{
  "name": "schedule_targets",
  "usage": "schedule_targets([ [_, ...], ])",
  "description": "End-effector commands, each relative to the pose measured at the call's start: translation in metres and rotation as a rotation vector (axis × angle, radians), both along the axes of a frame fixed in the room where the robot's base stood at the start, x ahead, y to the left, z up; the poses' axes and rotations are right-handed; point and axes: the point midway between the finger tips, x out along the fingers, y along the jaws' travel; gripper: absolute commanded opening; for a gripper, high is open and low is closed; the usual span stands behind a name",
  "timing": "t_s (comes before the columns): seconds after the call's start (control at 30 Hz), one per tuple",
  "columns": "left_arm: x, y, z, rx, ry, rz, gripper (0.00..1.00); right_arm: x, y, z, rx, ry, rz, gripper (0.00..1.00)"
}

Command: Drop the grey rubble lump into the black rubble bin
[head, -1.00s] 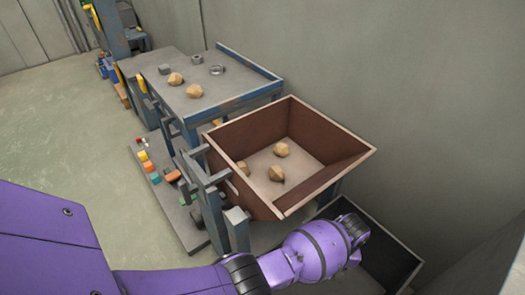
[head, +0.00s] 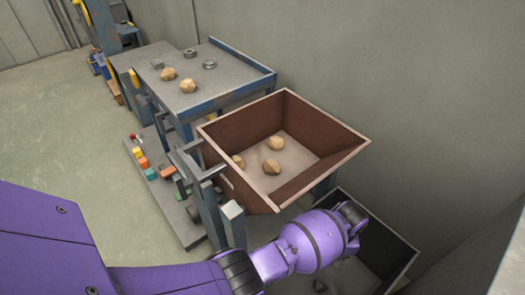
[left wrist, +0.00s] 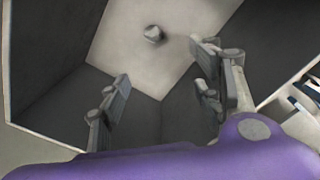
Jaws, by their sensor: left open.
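The black rubble bin (head: 382,232) stands at the lower right of the head view, and its dark walls (left wrist: 60,45) surround a lighter floor in the left wrist view. The grey rubble lump (head: 320,286) lies inside it on the floor. The lump also shows in the left wrist view (left wrist: 154,34), clear of my fingers. My left gripper (left wrist: 163,90) is open and empty, its fingers apart above the bin. In the head view my purple arm hides the fingers and part of the bin. My right gripper is not in view.
A brown hopper (head: 318,181) with several tan lumps stands right behind the bin. Beyond it a blue-edged table (head: 210,92) holds two more tan lumps and small metal parts. A wall closes off the right side. Open floor (head: 60,135) lies at left.

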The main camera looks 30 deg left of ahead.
Motion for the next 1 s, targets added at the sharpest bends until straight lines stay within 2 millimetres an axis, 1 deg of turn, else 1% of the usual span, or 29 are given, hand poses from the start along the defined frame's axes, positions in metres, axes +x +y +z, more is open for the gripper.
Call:
schedule_targets([
  [0.03,0.004,-0.001,0.012,-0.004,-0.009,-0.001,0.59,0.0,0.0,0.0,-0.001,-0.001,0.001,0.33],
  [0.3,0.004,-0.001,0.07,-0.003,-0.009,-0.001,0.59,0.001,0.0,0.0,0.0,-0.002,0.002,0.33],
  [0.4,0.004,-0.001,0.086,-0.002,-0.008,-0.001,0.59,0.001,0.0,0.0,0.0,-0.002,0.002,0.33],
  [0.5,0.003,-0.001,0.096,-0.002,-0.007,0.0,0.59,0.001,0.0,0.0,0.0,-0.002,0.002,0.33],
  [0.67,0.003,-0.001,0.103,-0.001,-0.006,0.0,0.59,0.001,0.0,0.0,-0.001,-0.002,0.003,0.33],
  [1.0,0.003,-0.001,0.103,-0.001,-0.006,0.0,0.59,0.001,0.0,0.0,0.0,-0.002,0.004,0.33],
])
